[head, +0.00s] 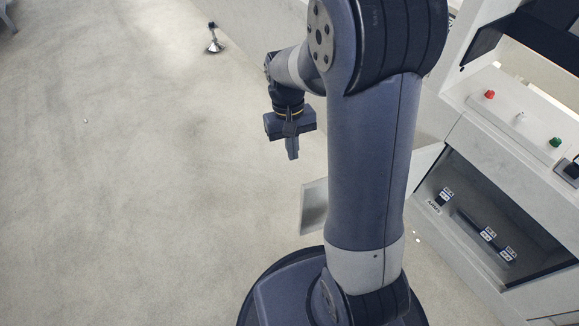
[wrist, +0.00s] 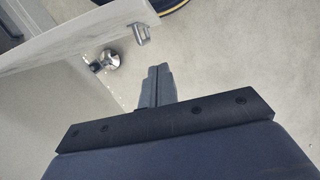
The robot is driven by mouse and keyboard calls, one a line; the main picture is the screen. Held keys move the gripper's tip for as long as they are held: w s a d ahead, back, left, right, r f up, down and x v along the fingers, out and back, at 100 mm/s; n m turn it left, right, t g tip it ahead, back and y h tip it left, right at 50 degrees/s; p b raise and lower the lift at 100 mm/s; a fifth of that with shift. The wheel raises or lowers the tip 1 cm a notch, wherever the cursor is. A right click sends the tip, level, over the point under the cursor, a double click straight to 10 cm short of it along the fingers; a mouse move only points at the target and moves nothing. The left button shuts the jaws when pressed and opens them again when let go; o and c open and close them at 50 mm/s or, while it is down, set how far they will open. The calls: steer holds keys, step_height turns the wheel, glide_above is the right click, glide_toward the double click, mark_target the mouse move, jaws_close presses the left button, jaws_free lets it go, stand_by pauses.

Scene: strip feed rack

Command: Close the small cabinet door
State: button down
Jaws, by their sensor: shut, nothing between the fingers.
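The small cabinet door (head: 314,206) stands open in the head view, a pale panel swung out from the cabinet, partly hidden behind my arm. In the wrist view a pale door panel (wrist: 70,38) crosses the top left, with a metal handle (wrist: 141,34) near its end. My gripper (head: 292,153) is shut and empty, beyond the door in the head view and apart from it. In the wrist view its closed fingers (wrist: 157,85) point toward the area beside the handle, with a gap between. The door's hinge side is hidden.
The white cabinet (head: 462,135) at the right has red and green buttons on top and an open bay (head: 480,215) holding several small labelled dark parts. A shiny metal-footed object (head: 214,45) stands on the floor at the back. The floor at left is largely clear.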

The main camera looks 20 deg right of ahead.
steer(key=s+f+b, duration=0.5)
steer(key=f, duration=0.5)
steer(key=shift+s+d, duration=0.15)
steer(key=shift+s, duration=0.2)
